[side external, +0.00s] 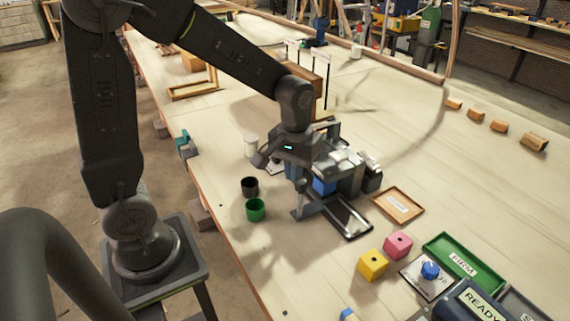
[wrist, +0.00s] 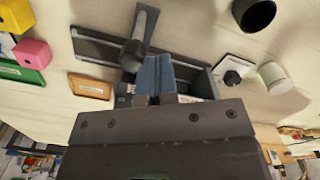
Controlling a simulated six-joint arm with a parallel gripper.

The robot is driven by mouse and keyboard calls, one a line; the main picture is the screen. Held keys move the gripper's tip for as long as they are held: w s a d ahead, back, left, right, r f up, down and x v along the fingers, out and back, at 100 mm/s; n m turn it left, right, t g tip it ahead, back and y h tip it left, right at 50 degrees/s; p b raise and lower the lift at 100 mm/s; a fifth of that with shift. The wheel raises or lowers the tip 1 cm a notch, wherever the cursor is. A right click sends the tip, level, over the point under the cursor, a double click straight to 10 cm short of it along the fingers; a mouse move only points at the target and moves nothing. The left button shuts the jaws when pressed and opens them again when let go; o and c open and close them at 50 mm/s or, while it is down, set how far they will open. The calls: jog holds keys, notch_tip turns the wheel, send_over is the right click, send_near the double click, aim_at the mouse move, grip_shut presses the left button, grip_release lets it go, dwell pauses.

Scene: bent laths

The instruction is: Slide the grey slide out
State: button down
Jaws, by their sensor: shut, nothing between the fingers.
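A dark grey fixture with a long flat channel (side external: 350,218) lies on the bench under my gripper; the grey slide seems to be part of it, but I cannot tell its edges clearly. In the wrist view the fixture's grey rail (wrist: 100,48) runs across beneath the fingers. A grey rounded handle (wrist: 141,28) stands up from it, beside my fingers. My gripper (wrist: 154,68) has blue fingers, shut and empty, close over the fixture. In the side view my gripper (side external: 322,187) largely hides the fixture's far part. I cannot tell whether the fingers touch the handle.
Black (side external: 249,186) and green (side external: 255,209) cups stand left of the fixture, with a white cup (side external: 251,146) behind. An orange-rimmed tray (side external: 398,204), pink cube (side external: 398,245) and yellow cube (side external: 373,264) lie to the right.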

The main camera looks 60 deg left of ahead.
jog(key=d, duration=0.9)
jog(key=shift+d, duration=0.25)
dwell(1.9)
jog(key=shift+a, duration=0.1)
notch_tip(320, 180, up, 6)
jog(key=shift+a, duration=0.45)
dwell(0.6)
